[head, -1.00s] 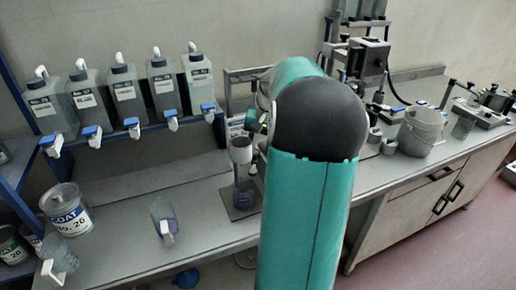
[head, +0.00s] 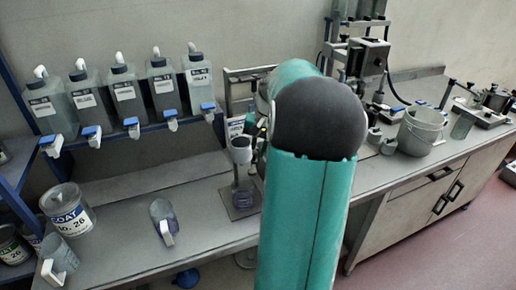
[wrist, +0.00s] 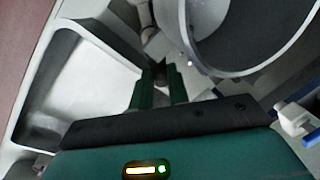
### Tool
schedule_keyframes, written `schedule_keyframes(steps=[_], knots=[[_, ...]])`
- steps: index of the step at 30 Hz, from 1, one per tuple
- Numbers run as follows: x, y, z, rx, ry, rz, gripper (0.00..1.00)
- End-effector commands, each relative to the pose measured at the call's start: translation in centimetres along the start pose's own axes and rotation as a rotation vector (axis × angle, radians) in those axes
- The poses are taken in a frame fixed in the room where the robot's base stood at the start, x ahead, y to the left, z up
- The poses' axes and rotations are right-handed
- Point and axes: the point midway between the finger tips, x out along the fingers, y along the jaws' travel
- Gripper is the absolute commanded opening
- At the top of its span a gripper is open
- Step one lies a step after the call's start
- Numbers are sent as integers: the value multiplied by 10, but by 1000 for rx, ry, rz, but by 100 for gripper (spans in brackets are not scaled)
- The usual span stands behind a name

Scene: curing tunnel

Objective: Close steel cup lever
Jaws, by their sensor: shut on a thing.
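The steel cup (head: 240,152) stands on a small stand on the bench, just left of my arm in the head view. In the wrist view the round grey cup (wrist: 255,35) fills the upper right, its wide rim close beyond my fingers. My gripper (wrist: 160,85) has its two green fingers close together beside the cup. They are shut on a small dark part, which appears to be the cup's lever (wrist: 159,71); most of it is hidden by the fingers. In the head view my arm hides most of the gripper.
Several bottles with blue-topped taps line the rack behind. A grey bucket (head: 420,132) stands right of my arm. The front bench between is clear.

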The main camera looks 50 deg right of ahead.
Motion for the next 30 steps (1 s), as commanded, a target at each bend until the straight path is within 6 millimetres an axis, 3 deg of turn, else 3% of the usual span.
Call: schedule_keyframes(steps=[8,30], knots=[[-2,5,2,142,30,0,0],[-7,28,18,790,159,-2,0]])
